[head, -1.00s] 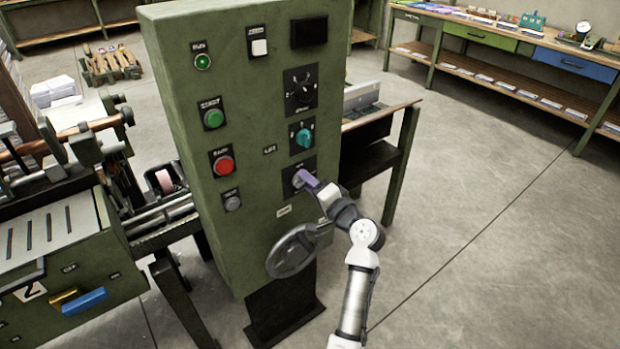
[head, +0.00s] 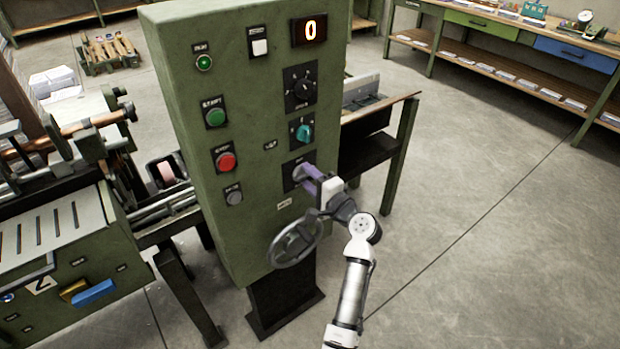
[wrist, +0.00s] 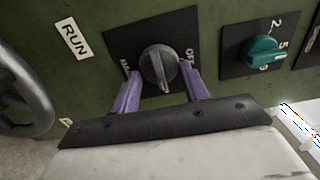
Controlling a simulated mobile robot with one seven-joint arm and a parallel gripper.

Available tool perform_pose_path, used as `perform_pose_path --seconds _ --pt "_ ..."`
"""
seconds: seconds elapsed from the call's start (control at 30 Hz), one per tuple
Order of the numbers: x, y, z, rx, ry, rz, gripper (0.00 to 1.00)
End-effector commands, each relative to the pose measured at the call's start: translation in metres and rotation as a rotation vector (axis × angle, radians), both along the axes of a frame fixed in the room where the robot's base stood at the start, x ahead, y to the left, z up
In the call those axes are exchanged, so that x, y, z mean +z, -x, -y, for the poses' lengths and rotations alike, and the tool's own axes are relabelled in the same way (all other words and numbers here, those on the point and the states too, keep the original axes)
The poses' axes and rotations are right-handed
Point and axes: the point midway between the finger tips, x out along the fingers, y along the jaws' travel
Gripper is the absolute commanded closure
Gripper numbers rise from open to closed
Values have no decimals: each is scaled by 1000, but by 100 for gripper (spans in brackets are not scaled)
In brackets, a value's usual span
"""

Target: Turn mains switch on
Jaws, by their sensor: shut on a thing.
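The mains switch (wrist: 158,60) is a grey rotary knob on a black square plate, low on the green control cabinet (head: 240,250). In the wrist view an "OFF" label shows to its right and another label, partly hidden, to its left. My gripper (wrist: 162,78) is shut on this knob, with one purple finger on each side of it. In the head view my gripper (head: 303,174) covers most of the knob, and the black plate (head: 288,183) shows around it. A display (head: 309,30) at the cabinet's top right is lit and reads 0.
A teal knob (head: 304,132) and a black dial (head: 301,88) sit above the switch. Green (head: 215,117) and red (head: 225,159) buttons are to the left. A handwheel (head: 296,243) is just below my gripper. Open floor lies to the right.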

Motion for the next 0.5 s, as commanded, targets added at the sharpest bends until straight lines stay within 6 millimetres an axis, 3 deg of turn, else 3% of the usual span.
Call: perform_pose_path --seconds 0.13,0.17,0.3,0.5 --pt "-1 0 1 -1 -1 -2 78" --pt "-1 0 1 -1 -1 -2 52" --pt "-1 0 1 -1 0 -1 34" --pt "0 0 0 0 0 0 34"
